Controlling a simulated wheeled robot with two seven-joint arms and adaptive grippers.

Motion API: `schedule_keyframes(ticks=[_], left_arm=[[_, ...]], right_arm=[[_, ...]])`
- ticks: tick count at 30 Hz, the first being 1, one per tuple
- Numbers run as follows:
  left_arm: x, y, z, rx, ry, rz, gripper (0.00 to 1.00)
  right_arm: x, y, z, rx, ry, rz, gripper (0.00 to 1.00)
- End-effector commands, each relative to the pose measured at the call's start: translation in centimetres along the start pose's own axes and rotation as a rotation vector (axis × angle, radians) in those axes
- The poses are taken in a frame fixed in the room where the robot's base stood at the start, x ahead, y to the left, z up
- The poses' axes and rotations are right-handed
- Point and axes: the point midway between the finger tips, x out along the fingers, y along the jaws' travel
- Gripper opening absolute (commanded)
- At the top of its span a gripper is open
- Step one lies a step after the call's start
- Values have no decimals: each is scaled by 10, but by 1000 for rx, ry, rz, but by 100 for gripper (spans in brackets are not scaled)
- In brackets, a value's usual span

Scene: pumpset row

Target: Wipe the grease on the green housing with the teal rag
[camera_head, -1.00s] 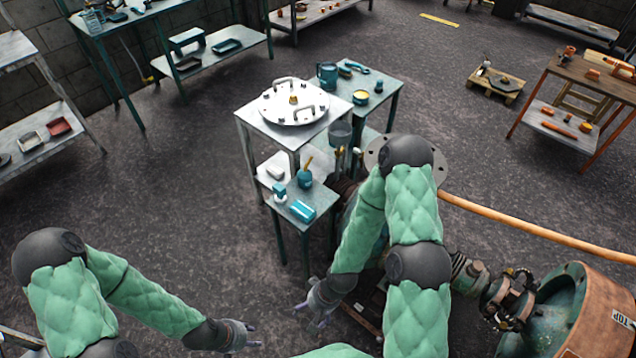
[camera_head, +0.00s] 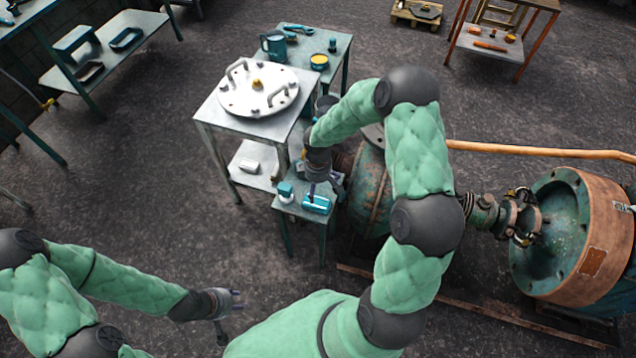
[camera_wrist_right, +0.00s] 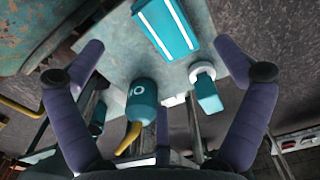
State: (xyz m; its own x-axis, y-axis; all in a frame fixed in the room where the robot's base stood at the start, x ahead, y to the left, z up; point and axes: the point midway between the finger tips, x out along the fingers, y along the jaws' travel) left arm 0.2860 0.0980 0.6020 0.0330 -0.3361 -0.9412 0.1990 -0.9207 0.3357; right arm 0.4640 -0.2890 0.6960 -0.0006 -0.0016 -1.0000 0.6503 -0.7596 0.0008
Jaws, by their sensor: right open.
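The teal rag (camera_head: 317,204) looks like a folded teal block with white stripes. It lies on the small grey side table (camera_head: 299,213) and also shows at the top of the right wrist view (camera_wrist_right: 166,27). My right gripper (camera_head: 322,186) is open and empty above this table, its fingers spread. The rag lies beyond the fingertips. The worn green housing (camera_head: 371,192) stands just right of the table, partly hidden by my right arm. I cannot make out grease on it. My left gripper (camera_head: 230,303) hangs low at the left; its finger opening is unclear.
A teal can (camera_wrist_right: 142,97) with a yellow spout and a teal-and-white bottle (camera_wrist_right: 205,88) stand close to the rag. A taller table (camera_head: 222,125) holds a round lid (camera_head: 258,92). A large green flanged casing (camera_head: 550,232) stands at the right. Floor at left is clear.

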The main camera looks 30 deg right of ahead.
Motion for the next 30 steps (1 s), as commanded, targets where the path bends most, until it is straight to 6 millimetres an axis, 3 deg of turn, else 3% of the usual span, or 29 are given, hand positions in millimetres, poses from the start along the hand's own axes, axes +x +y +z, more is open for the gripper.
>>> schedule_keyframes(ticks=[3,12,18,28,30], left_arm=[[12,-4,0,0,-1,0,40],[29,-10,-1,0,0,0,40],[34,-12,-2,0,1,0,40],[33,-12,-2,0,1,0,40],[34,-12,-2,0,1,0,40]], right_arm=[[26,0,0,0,0,-2,100],[68,-1,0,1,1,-1,100],[80,0,-1,2,3,0,100],[81,0,0,2,3,1,100],[81,0,0,2,3,0,80]])
